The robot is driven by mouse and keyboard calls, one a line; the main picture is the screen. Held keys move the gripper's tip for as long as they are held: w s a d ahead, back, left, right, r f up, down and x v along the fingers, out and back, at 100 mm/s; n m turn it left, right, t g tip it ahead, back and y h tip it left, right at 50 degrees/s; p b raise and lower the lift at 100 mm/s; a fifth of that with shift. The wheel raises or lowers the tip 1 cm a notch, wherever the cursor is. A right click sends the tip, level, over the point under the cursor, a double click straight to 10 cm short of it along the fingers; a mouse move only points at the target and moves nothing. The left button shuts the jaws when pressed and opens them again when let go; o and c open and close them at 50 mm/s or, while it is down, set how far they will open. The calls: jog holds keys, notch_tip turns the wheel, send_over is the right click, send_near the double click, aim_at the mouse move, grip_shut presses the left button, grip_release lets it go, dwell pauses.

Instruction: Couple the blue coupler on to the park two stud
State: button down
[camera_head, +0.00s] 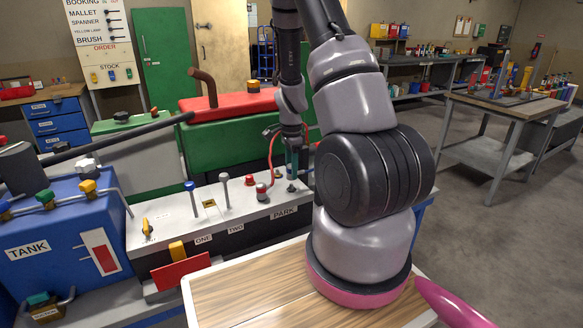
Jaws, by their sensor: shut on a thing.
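My gripper (291,148) points down over the right end of the grey bench top. It is shut on a narrow teal-blue piece (291,162), which looks like the blue coupler; the fingers hide much of it. A small dark stud (291,188) stands just below it, behind the PARK label (284,212). I cannot tell whether the coupler touches this stud. A red coupler (261,191) with a red hose stands just left of it. Which park stud is number two cannot be read.
A blue-topped post (190,196) and a grey-topped post (224,186) stand behind the ONE and TWO labels. A red knob (250,180) stands near the red coupler. A blue tank (65,240) is at left. My arm hides the bench's right end.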

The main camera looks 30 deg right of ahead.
aim_at(291, 184)
jog(key=shift+f, duration=0.15)
jog(key=shift+f, duration=0.3)
jog(key=shift+f, duration=0.15)
dwell(0.5)
jog(key=shift+f, duration=0.45)
jog(key=shift+f, duration=0.9)
dwell(0.8)
jog(key=shift+c, duration=1.7)
grip_release()
notch_tip(291, 184, up, 11)
